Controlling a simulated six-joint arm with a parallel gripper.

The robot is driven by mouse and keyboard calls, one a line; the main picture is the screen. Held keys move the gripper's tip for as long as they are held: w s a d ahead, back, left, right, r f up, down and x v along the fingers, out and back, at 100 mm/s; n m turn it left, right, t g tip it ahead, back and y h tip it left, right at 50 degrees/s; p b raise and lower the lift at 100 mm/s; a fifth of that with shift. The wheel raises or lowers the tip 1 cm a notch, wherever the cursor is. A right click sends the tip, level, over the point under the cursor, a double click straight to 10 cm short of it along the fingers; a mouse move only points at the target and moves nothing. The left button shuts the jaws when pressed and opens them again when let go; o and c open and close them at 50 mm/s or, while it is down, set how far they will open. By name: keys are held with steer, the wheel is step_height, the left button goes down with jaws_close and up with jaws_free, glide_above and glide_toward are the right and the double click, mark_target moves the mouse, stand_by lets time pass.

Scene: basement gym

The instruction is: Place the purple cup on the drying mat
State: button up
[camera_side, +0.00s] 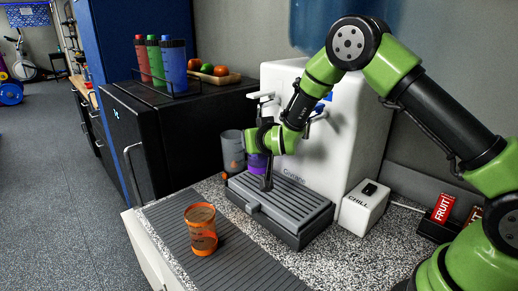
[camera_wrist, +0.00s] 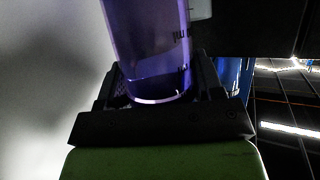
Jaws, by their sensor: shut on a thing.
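The purple cup (camera_side: 256,163) is at the water dispenser, above the grey drip tray (camera_side: 290,200). My gripper (camera_side: 266,172) is shut on it, and the arm hides part of the cup. In the wrist view the purple, see-through cup (camera_wrist: 148,45) stands between the fingers of my gripper (camera_wrist: 155,90). The drying mat (camera_side: 228,262) is the grey ribbed strip on the counter in front of the dispenser. An orange cup (camera_side: 201,229) stands on the mat. Whether the purple cup touches the tray I cannot tell.
The white dispenser (camera_side: 345,125) stands behind the tray, with a grey clear cup (camera_side: 233,152) left of my gripper. A white CHILL box (camera_side: 363,206) and a snack holder (camera_side: 432,228) are at right. The mat is clear in front of and behind the orange cup.

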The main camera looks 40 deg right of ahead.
steer(key=s+a, duration=0.4)
steer(key=s, duration=0.4)
steer(key=s+a, duration=0.4)
steer(key=s, duration=0.4)
steer(key=w+a+n+y, duration=0.4)
steer(key=a+n+y, duration=0.45)
steer(key=y, duration=0.25)
steer(key=s+a+n+g+y, duration=0.3)
steer(key=s+n+g+y, duration=0.35)
steer(key=n, duration=0.35)
steer(key=shift+y, duration=0.55)
steer(key=shift+f, duration=4.65)
steer(key=o, duration=1.1)
steer(key=shift+f, duration=0.15)
steer(key=shift+o, duration=0.2)
steer(key=shift+g, duration=0.25)
